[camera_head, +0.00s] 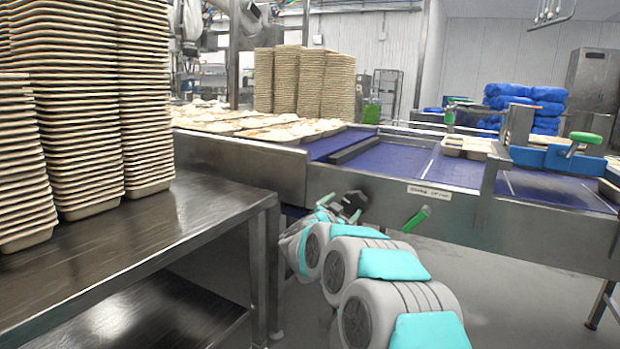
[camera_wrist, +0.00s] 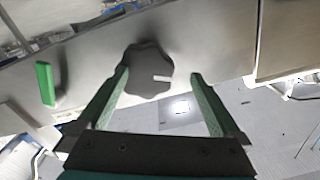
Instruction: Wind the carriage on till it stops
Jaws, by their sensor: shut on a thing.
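A dark lobed knob (camera_wrist: 146,70) with a pale mark on its face sits on the conveyor's steel side in the wrist view. In the head view my gripper (camera_head: 345,208) is at the conveyor's near side, and the knob is hard to make out there. A blue crosspiece with a green handle (camera_head: 540,157) spans the belt at the right. I cannot tell for sure which part is the carriage.
A green-handled lever (camera_head: 416,219) sticks out right of my gripper; it also shows in the wrist view (camera_wrist: 45,83). A steel table (camera_head: 190,215) with tall tray stacks (camera_head: 95,100) stands at the left. Filled trays (camera_head: 265,128) lie on the line.

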